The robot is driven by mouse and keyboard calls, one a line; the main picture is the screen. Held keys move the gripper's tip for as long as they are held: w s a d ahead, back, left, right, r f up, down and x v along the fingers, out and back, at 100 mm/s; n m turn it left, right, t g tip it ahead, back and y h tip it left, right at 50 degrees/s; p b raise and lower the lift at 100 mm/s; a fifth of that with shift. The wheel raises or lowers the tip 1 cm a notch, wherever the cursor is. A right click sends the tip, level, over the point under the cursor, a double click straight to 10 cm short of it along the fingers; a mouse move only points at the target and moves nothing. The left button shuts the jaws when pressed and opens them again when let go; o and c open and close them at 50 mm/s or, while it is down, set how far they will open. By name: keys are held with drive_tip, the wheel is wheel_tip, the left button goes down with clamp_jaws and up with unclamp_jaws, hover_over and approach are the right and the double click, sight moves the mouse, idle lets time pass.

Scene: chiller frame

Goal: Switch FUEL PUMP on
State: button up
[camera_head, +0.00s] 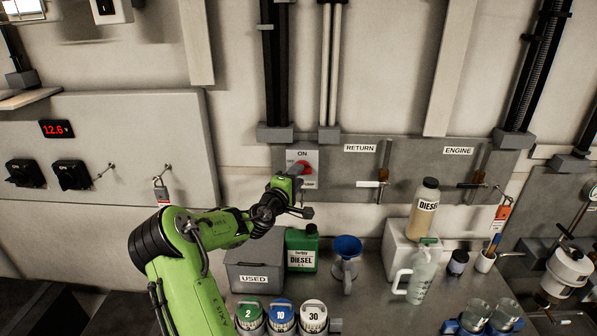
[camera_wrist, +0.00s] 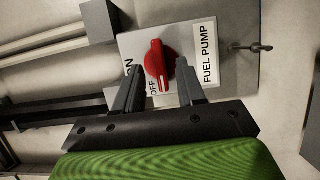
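The FUEL PUMP switch is a red rotary knob (camera_wrist: 159,62) on a pale plate (camera_wrist: 194,42). Its white mark points down in the wrist view, beside the word OFF; ON is printed at left. The FUEL PUMP label (camera_wrist: 206,67) is right of the knob. In the head view the red knob (camera_head: 304,168) sits under the word ON, partly hidden by my gripper (camera_head: 300,193). In the wrist view my gripper (camera_wrist: 159,78) is open, with one fingertip on each side of the knob. I cannot tell whether either finger touches it.
RETURN (camera_head: 371,184) and ENGINE (camera_head: 472,185) valve levers are to the right. Below are a USED box (camera_head: 253,278), a green diesel can (camera_head: 302,251), a blue funnel (camera_head: 347,249) and several colored-lid containers. Black pipes run above the panel.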

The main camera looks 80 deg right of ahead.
drive_tip(key=shift+s+d, duration=0.1)
drive_tip(key=shift+d, duration=0.65)
drive_tip(key=shift+c, duration=0.4)
clamp_jaws()
